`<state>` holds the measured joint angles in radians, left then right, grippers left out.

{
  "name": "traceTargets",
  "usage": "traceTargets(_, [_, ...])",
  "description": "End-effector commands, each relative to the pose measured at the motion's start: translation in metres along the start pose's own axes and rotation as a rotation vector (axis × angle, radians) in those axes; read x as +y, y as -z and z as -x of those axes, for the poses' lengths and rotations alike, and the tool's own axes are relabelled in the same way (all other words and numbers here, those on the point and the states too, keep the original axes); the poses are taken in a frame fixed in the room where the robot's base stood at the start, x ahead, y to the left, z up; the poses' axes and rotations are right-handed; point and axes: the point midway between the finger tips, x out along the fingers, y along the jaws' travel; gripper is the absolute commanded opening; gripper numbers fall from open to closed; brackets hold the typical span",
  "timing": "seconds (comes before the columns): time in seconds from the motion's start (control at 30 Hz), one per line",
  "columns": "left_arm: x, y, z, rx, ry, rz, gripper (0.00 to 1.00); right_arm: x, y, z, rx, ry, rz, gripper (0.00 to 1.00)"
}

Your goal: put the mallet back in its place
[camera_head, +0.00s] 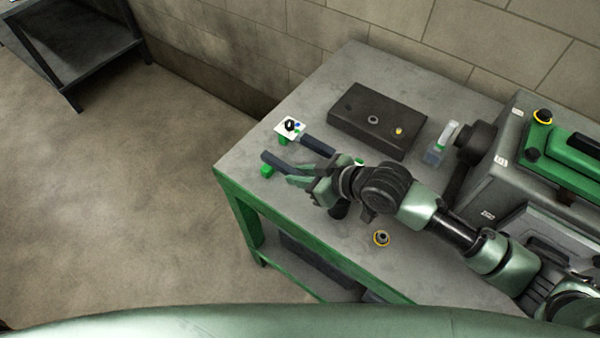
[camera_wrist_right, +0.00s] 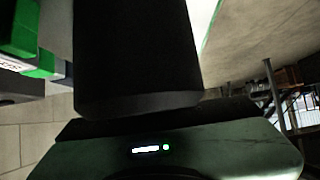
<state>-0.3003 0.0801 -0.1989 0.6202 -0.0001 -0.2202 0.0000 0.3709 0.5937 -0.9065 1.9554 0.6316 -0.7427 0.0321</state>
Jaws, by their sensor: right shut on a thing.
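My right gripper (camera_head: 290,158) is over the left end of the grey-topped workbench (camera_head: 240,172), its arm coming in from the right. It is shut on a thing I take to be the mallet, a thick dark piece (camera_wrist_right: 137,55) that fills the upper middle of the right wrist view. In the head view the arm and jaws hide most of what is held; a dark rounded part (camera_head: 340,210) shows just below the gripper. I cannot tell whether it touches the bench. The mallet's place cannot be made out. My left gripper is not in view.
A dark flat block (camera_head: 376,118) lies at the back of the bench. A small white card with a black knob (camera_head: 290,127) stands at the back left. A clear bottle (camera_head: 440,143) and a large grey-green machine (camera_head: 520,150) are right.

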Motion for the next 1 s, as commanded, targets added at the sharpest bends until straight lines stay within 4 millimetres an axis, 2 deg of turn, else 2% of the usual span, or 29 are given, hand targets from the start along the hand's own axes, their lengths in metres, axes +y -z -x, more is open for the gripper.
traceTargets(0.53, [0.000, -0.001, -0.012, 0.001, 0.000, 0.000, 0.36, 0.000, -0.016, -0.012, 0.003, 0.000, 0.001, 0.00])
traceTargets(0.57, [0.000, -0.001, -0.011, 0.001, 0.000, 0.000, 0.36, 0.000, -0.015, -0.011, 0.004, 0.000, 0.001, 0.28])
traceTargets(0.6, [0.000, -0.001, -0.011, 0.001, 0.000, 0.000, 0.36, 0.000, -0.015, -0.011, 0.003, 0.000, 0.001, 0.39])
traceTargets(0.63, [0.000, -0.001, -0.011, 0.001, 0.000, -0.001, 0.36, 0.000, -0.015, -0.011, 0.003, 0.000, 0.001, 0.45])
traceTargets(1.0, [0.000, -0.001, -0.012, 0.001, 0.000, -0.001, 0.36, 0.000, -0.018, -0.009, -0.003, 0.000, 0.000, 0.45])
